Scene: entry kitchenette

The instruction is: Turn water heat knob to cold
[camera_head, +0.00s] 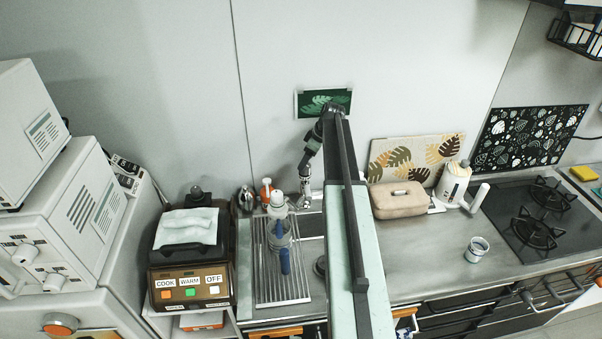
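No knob in this view can be told for sure as the water heat knob. White boxy appliances at the left carry a pale upper knob (25,254) and a pale lower knob (53,282). An orange knob (60,325) shows below them near the bottom edge. My gripper (305,201) hangs downward over the back of the sink area, far to the right of these knobs. Its fingertips are small and dark, so their opening is unclear. My arm hides part of the sink and the wall behind it.
A cooker box (190,274) with COOK, WARM and OFF buttons stands further left.

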